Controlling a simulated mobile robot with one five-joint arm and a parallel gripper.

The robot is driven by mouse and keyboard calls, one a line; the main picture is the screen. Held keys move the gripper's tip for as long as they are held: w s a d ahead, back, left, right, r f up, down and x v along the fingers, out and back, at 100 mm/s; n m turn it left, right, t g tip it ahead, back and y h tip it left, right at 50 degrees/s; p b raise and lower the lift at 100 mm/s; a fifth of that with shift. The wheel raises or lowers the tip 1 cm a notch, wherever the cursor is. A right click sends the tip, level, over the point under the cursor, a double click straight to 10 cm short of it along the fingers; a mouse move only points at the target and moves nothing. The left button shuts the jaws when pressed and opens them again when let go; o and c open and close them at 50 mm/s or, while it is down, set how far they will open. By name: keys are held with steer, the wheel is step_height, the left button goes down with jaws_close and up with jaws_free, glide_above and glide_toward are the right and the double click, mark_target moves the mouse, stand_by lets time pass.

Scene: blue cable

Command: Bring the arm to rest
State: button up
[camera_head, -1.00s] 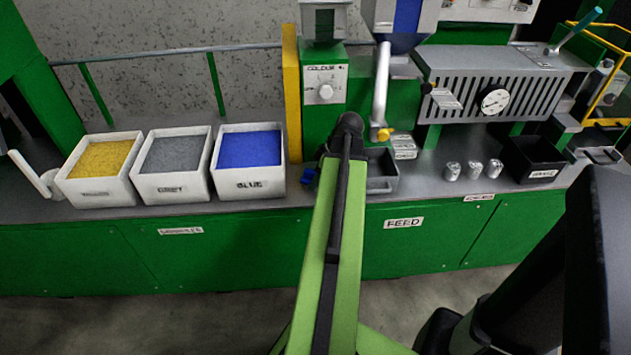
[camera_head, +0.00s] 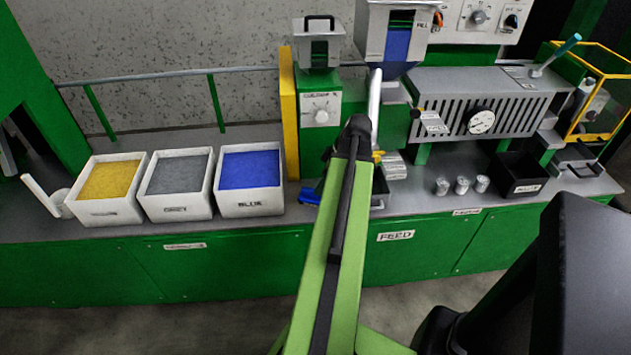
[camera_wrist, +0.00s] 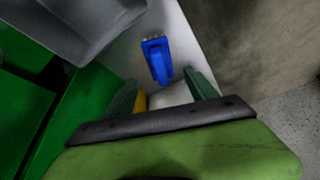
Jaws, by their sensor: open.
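My gripper (camera_wrist: 160,78) shows in the wrist view with its two dark green fingers apart and nothing held between them. A blue object with a handle-like shape (camera_wrist: 156,58) lies on the grey bench beyond the fingertips, apart from them. In the head view the same blue object (camera_head: 308,197) shows just left of my arm. My green arm stretches up the middle of the head view toward the bench, and its far end and the gripper are hidden there.
White bins of yellow (camera_head: 110,182), grey (camera_head: 180,177) and blue granules (camera_head: 250,172) stand at left. A hopper (camera_head: 395,42) holds blue. Metal cups (camera_head: 462,186) and a black tray (camera_head: 522,172) stand at right.

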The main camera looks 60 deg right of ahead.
steer(key=p+v, duration=0.1)
steer(key=v, duration=0.2)
steer(key=shift+s, duration=0.1)
